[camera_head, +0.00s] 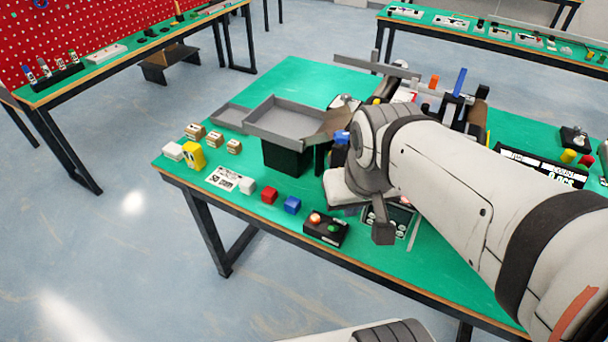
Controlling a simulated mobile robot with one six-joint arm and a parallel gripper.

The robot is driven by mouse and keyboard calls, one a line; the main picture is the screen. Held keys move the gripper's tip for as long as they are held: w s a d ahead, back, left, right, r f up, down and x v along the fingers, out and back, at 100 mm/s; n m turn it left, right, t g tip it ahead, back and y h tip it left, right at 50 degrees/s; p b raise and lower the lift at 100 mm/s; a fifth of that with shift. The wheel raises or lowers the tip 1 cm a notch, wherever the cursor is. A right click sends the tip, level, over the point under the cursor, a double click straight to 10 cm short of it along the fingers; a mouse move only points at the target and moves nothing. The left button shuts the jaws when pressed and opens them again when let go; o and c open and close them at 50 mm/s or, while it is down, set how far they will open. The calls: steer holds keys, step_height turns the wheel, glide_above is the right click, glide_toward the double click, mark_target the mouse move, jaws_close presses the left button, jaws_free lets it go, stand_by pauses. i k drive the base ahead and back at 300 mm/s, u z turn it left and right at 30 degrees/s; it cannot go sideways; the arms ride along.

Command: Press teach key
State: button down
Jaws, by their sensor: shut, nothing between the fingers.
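My gripper (383,234) is dark grey and points down at the front edge of the green table, its fingers together and empty. Just right of the fingers is a dark panel (402,220) with several small round light marks, which could be keys. My gripper and wrist hide part of this panel. I cannot read any label on it, so I cannot tell which key is the teach key. I cannot tell whether the fingertips touch the panel or hover above it.
Left of my gripper stands a black box (326,229) with an orange and a green button. A grey tray (262,132) stands behind. My arm hides much of the conveyor area.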

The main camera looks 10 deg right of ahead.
mark_target(314, 218)
steer(key=z, duration=1.8)
steer(key=k, duration=1.65)
steer(key=u, duration=0.55)
steer(key=i, duration=1)
